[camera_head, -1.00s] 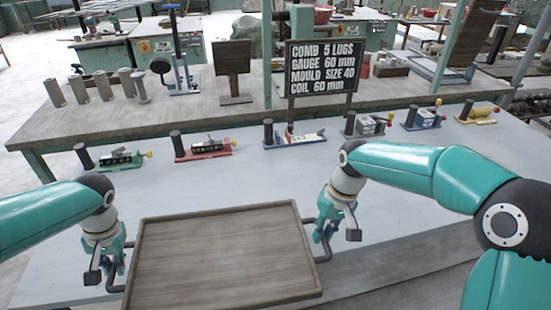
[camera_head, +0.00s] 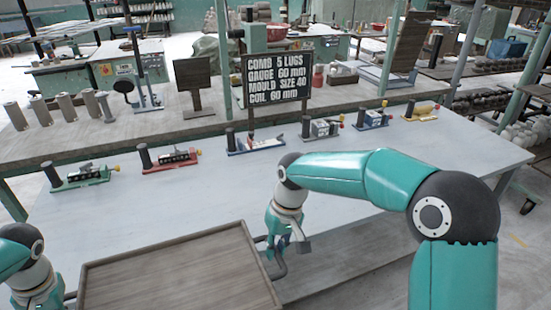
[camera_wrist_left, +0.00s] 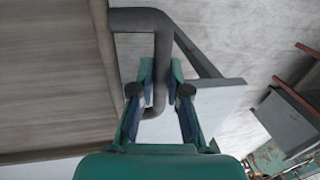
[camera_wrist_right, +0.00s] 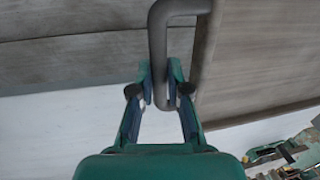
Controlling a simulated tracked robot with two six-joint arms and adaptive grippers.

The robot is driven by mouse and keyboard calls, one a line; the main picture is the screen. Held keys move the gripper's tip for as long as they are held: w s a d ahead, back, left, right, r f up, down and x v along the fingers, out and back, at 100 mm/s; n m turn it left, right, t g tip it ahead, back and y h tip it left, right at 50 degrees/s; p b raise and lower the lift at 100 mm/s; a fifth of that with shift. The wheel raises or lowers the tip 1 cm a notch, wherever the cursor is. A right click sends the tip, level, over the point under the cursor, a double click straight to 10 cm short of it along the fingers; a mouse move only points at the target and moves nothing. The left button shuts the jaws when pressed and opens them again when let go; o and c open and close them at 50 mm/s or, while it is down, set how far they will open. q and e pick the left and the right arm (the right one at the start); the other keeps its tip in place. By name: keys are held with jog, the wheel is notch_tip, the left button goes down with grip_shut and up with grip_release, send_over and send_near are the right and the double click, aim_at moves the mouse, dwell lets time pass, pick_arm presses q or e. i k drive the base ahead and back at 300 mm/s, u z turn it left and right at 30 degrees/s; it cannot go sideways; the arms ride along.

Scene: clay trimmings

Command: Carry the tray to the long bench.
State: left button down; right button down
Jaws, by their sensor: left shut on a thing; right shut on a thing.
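The tray (camera_head: 180,285) is wooden, shallow and empty, with a raised rim and dark bent handles at its left and right ends. It is low in the head view, its near part cut off by the bottom edge. My right gripper (camera_head: 277,245) is shut on the right handle (camera_wrist_right: 158,50). My left gripper (camera_wrist_left: 160,88) is shut on the left handle (camera_wrist_left: 140,20); in the head view it is partly cut off at the lower left. The long pale-topped bench (camera_head: 220,195) lies beyond the tray. I cannot tell the height of the tray above it.
A row of small coloured devices, with a red one (camera_head: 170,160), stands along the bench. Behind them is a raised wooden shelf (camera_head: 140,130) with grey cylinders (camera_head: 67,106) and a lettered sign (camera_head: 277,80). Bare bench top lies between the devices and the tray.

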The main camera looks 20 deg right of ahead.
aim_at(166, 222)
jog(key=i, duration=0.9)
jog(key=z, duration=0.2)
jog(key=k, duration=0.8)
jog(key=u, duration=0.25)
jog(key=i, duration=0.8)
jog(key=z, duration=0.1)
